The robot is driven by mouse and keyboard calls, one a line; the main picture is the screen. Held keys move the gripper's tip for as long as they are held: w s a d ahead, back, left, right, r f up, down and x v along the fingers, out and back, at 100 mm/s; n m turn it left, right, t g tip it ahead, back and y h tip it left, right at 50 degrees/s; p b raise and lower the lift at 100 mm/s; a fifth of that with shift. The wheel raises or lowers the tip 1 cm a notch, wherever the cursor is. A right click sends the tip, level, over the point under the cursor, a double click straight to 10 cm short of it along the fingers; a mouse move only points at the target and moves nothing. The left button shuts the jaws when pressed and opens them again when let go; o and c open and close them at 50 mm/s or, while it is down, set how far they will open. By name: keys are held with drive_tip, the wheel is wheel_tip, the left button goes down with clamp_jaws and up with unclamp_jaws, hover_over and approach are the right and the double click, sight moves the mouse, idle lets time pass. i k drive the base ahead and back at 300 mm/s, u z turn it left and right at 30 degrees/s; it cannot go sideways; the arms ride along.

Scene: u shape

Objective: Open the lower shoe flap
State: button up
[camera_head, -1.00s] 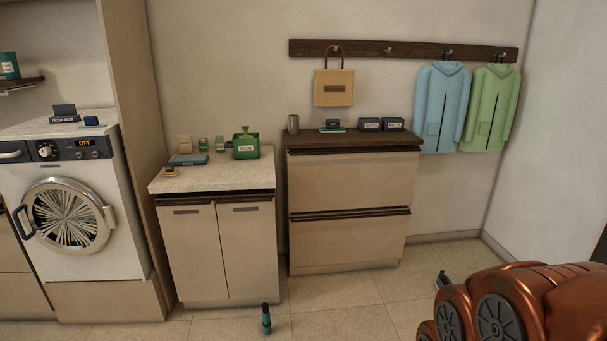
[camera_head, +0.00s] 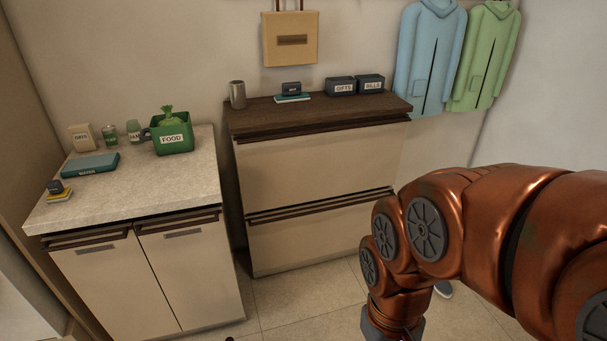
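The shoe cabinet is beige with a dark wood top (camera_head: 305,113) and stands against the back wall. Its lower shoe flap (camera_head: 300,237) is shut, with a dark handle strip (camera_head: 320,204) along its upper edge. The upper flap (camera_head: 310,168) above it is also shut. My copper-coloured arm reaches in from the right and covers the lower right part of the cabinet. My gripper is not visible; the arm runs down toward the bottom edge of the view.
A counter (camera_head: 190,185) with two doors, holding a green food box (camera_head: 172,141), stands left of the cabinet. A cup (camera_head: 237,95) and small boxes sit on the cabinet top. Coats (camera_head: 428,60) hang at the right. Tiled floor (camera_head: 300,300) lies in front.

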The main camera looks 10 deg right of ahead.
sight(285, 236)
drive_tip(key=i, duration=0.85)
drive_tip(key=u, duration=0.25)
